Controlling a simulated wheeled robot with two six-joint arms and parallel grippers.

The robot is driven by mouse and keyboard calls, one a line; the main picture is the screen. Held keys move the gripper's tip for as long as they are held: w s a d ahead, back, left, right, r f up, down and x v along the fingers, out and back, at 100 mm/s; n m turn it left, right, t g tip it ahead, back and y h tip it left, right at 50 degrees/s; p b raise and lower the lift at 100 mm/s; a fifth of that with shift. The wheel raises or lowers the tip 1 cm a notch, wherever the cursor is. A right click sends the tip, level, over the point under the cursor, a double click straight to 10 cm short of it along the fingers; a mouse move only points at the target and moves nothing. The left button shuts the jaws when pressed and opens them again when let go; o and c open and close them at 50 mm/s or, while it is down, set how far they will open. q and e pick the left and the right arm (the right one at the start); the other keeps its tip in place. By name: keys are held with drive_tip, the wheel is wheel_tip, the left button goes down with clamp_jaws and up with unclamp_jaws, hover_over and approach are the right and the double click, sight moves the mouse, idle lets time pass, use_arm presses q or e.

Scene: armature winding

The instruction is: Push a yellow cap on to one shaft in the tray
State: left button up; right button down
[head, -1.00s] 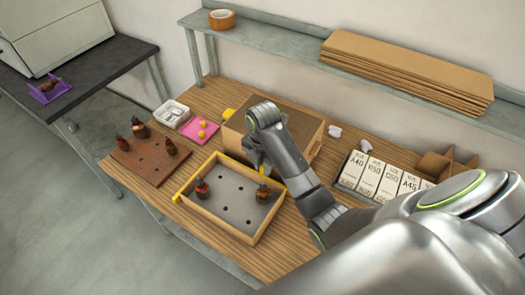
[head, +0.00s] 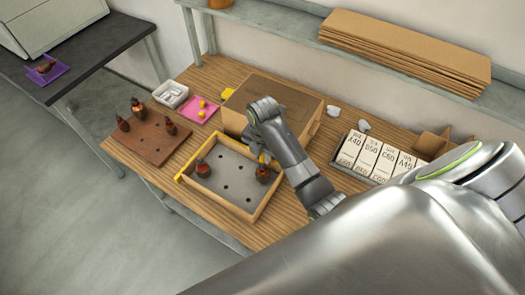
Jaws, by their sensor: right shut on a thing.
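The wooden-walled tray (head: 222,205) with a grey holed floor stands on the wooden table. It holds two dark copper-wound armatures, one at the left (head: 203,169) and one at the right (head: 263,175), both upright. My right gripper (head: 263,159) is directly over the right armature, pointing down, shut on a small yellow cap (head: 262,158), mostly hidden by the fingers. The cap is at the top of that armature's shaft; I cannot tell how far it is on. Two more yellow caps (head: 202,103) lie on a pink mat (head: 188,128). My left gripper is not in view.
A brown board (head: 150,150) with several armatures is left of the tray. A large cardboard box (head: 285,88) stands behind the tray, close to my right gripper. A white bin (head: 170,93) and a row of labelled cartons (head: 375,160) flank it. A shelf is above.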

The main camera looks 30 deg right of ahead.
drive_tip(key=shift+s+a, duration=0.1)
drive_tip(key=shift+a, duration=0.05)
drive_tip(key=shift+f, duration=0.15)
idle(0.4)
drive_tip(key=shift+f+b, duration=0.7)
drive_tip(key=shift+f, duration=0.65)
drive_tip(key=c, duration=1.2)
unclamp_jaws()
drive_tip(key=shift+r, duration=0.15)
